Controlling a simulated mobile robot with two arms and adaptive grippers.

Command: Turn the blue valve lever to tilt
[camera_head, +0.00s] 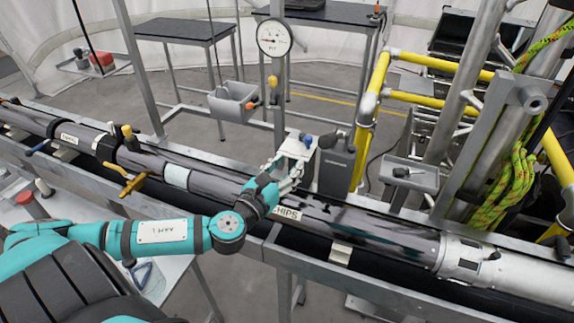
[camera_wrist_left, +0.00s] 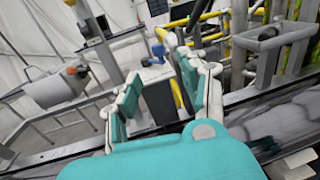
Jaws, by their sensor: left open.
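My left gripper (camera_head: 290,163) is open above the long dark pipe, beside a white box (camera_head: 300,147). A small blue part (camera_head: 307,139) shows on top of this box, just beyond the fingers. In the left wrist view, my open left gripper (camera_wrist_left: 160,75) has nothing between its fingers, and the blue part (camera_wrist_left: 158,50) shows ahead, between and beyond the fingertips. Another blue lever (camera_head: 38,147) sits on the pipe at the far left of the head view, away from the gripper. I cannot tell from the pictures which is the valve lever. My right gripper is not in view.
The long pipe (camera_head: 355,225) lies along a metal frame. A yellow lever (camera_head: 132,184) sticks out of it. A dark grey box (camera_head: 336,168) stands right of the gripper. A grey bin (camera_head: 233,103), a gauge (camera_head: 274,37) and yellow rails (camera_head: 368,110) stand behind.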

